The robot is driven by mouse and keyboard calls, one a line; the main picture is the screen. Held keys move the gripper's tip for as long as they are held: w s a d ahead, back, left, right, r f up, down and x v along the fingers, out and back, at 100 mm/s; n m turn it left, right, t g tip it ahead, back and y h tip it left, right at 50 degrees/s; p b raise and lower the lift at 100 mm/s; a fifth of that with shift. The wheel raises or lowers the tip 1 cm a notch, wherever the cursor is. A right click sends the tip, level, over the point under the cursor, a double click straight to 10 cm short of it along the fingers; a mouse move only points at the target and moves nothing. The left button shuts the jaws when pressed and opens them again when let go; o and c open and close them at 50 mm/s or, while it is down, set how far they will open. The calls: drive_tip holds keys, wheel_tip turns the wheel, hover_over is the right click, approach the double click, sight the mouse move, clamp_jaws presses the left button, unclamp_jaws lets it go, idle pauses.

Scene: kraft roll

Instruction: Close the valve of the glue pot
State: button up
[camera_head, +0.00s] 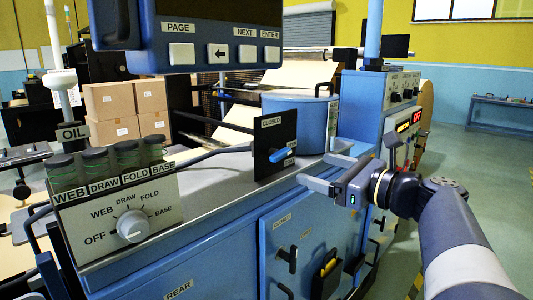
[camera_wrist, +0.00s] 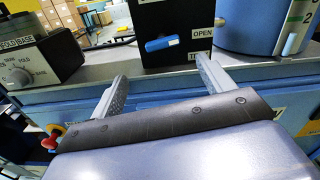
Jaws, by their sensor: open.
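The glue pot (camera_head: 297,125) is a blue cylinder with a wire handle on the machine's top; part of it shows at the upper right in the wrist view (camera_wrist: 262,28). Beside it stands a black valve plate (camera_head: 262,138) labelled CLOSED at the top, with OPEN and TEST labels at its right side. The blue valve handle (camera_head: 282,155) lies near level, its end towards the OPEN label; it also shows in the wrist view (camera_wrist: 162,43). My gripper (camera_head: 308,172) is open and empty, in front of and apart from the handle. In the wrist view the handle sits beyond the two fingertips (camera_wrist: 160,70).
A control panel (camera_head: 205,40) hangs above. A blue cabinet front (camera_head: 300,235) lies below the top's edge. Open floor (camera_head: 460,170) is at the right.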

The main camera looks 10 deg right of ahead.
sight(284, 154)
drive_tip(key=x, duration=0.3)
drive_tip(key=p+x, duration=0.1)
drive_tip(key=x, duration=0.3)
drive_tip(key=r+x, duration=0.1)
drive_tip(key=x, duration=0.2)
drive_tip(key=shift+w, duration=0.35)
drive_tip(key=shift+c, duration=0.4)
drive_tip(key=shift+f, duration=0.1)
drive_tip(key=c, duration=0.9)
